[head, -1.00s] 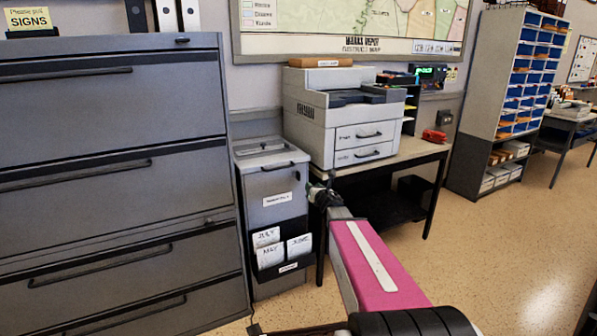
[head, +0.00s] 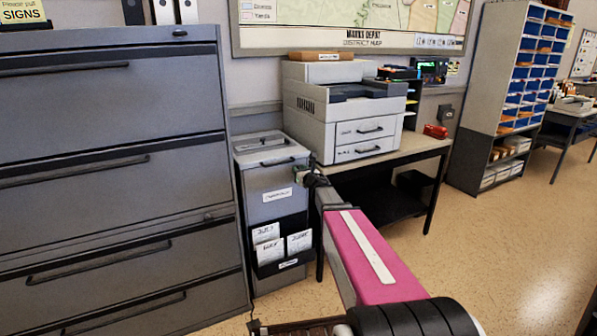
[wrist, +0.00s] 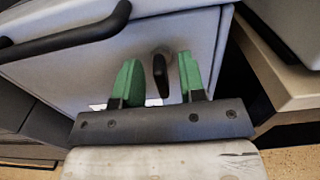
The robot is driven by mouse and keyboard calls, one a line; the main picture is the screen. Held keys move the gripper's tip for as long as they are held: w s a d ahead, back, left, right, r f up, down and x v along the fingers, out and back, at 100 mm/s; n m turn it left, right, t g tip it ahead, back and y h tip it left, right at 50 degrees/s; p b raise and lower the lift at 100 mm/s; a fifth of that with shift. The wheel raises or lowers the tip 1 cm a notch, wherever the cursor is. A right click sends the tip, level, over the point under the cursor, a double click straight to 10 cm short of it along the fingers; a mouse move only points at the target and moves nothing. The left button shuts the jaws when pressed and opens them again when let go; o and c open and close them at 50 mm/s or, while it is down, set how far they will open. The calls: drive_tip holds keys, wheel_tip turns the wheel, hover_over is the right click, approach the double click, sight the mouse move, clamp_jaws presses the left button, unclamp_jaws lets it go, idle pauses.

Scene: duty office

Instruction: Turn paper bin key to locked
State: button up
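The paper bin (head: 268,192) is a grey cabinet with a slot in its top, between the filing cabinet and the printer table. In the wrist view its front panel (wrist: 75,75) fills much of the picture. The dark key (wrist: 160,75) sticks out of that panel near its right edge. My gripper (wrist: 157,77) has two green fingers, open, one on each side of the key with gaps between. It also shows in the head view (head: 300,174) at the bin's upper right front, where the key is hidden or too small to tell.
A black handle (wrist: 75,32) crosses the bin's upper front. A grey filing cabinet (head: 110,130) stands close on the left. The printer table (head: 385,158) stands close on the right, its edge near my gripper. Card holders (head: 285,268) hang low on the bin. Open floor lies at right.

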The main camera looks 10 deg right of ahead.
drive_tip(key=shift+w+a, duration=0.2)
drive_tip(key=shift+w, duration=0.35)
clamp_jaws()
